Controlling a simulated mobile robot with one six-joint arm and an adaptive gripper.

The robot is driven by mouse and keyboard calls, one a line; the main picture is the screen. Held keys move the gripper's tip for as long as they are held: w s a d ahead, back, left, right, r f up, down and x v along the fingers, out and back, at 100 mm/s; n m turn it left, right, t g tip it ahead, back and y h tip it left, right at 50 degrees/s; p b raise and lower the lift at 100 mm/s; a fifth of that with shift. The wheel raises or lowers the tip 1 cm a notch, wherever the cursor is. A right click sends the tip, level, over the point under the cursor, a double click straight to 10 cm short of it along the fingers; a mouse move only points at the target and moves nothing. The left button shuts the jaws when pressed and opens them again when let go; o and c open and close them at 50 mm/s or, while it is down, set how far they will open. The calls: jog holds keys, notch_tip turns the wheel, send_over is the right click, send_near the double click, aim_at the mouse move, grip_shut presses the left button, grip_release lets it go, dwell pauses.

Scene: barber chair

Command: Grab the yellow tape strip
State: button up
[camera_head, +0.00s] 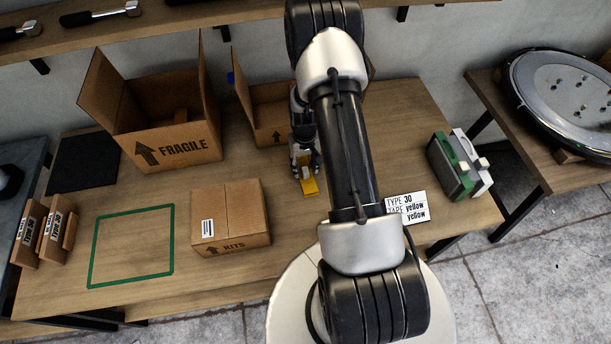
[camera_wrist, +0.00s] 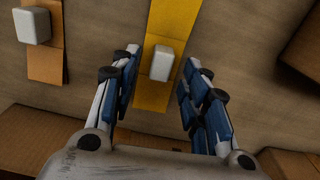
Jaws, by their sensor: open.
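The yellow tape strip (camera_wrist: 156,90) lies on the wooden table in the middle of the wrist view, with a small white block (camera_wrist: 161,63) on it. In the head view the yellow strip (camera_head: 309,187) shows just below my gripper (camera_head: 304,160). In the wrist view my gripper (camera_wrist: 161,68) is open. Its blue-padded fingers stand left and right of the white block, with gaps on both sides. I cannot tell how high the fingertips are above the table. Part of the strip is hidden by the gripper in the head view.
An orange-brown strip (camera_wrist: 44,66) with another white block (camera_wrist: 32,25) lies left in the wrist view. A closed KITS box (camera_head: 229,214), an open FRAGILE box (camera_head: 172,146) and a smaller open box (camera_head: 268,112) stand nearby. A sign (camera_head: 407,207) reads "TYPE 30 TAPE yellow yellow".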

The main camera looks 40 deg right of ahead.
jog(key=shift+f, duration=0.7)
jog(key=shift+c, duration=0.2)
jog(key=c, duration=0.8)
jog(key=shift+r, duration=0.1)
jog(key=shift+c, duration=0.2)
